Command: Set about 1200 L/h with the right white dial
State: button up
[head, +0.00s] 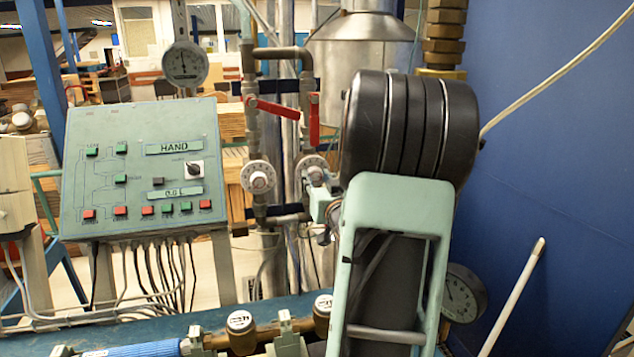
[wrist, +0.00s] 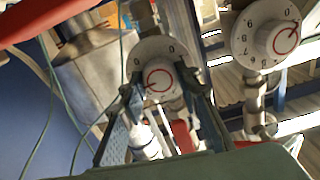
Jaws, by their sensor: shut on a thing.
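The right white dial (head: 314,168) sits on the right pipe in the head view, partly hidden by my gripper. In the wrist view the dial (wrist: 150,52) is at the upper middle, with its white knob (wrist: 159,76) and a red ring mark on the knob face. My gripper (wrist: 160,88) is shut on this knob, one finger on each side. In the head view my gripper (head: 318,190) reaches the dial from the lower right. The scale figures are too small and partly covered to read the setting.
The left white dial (head: 258,178) stands close beside the right one; it also shows in the wrist view (wrist: 275,38). Red lever handles (head: 274,108) are above the dials. A green control panel (head: 142,168) is at left and a blue wall (head: 560,130) at right.

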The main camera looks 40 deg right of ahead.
dwell(0.3)
jog(key=o, duration=1.2)
jog(key=shift+c, duration=0.2)
jog(key=v, duration=1.2)
